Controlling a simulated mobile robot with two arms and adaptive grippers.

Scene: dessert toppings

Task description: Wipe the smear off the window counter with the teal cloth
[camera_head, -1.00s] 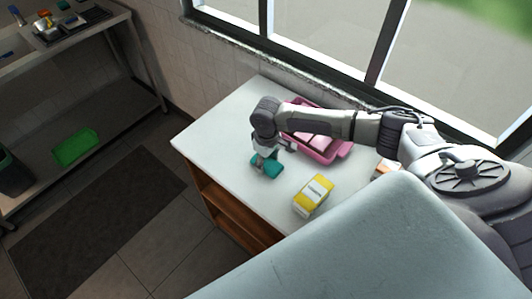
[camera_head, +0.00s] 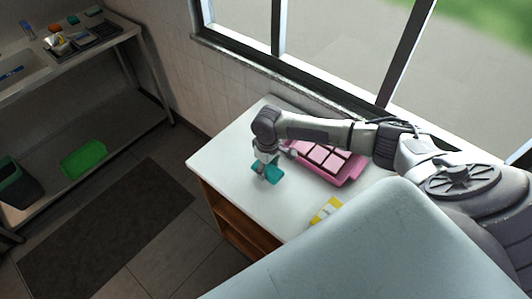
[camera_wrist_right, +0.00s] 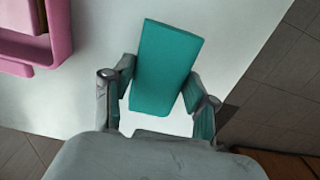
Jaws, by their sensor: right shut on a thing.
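The teal cloth (camera_head: 274,173) is a small block-like pad at the white window counter (camera_head: 232,152), near its front edge in the head view. My right gripper (camera_head: 265,172) comes down over it and is shut on it. In the right wrist view the cloth (camera_wrist_right: 165,65) sits between the two fingers of the right gripper (camera_wrist_right: 160,82). I cannot tell whether the cloth touches the counter. No smear can be made out; the arm and cloth cover part of the surface. My left gripper is not in view.
A pink tray (camera_head: 350,179) with several blocks stands right of the cloth, partly behind my arm. A yellow and white box (camera_head: 325,211) lies nearer the front. The window (camera_head: 330,40) is behind the counter. The counter's left part is clear.

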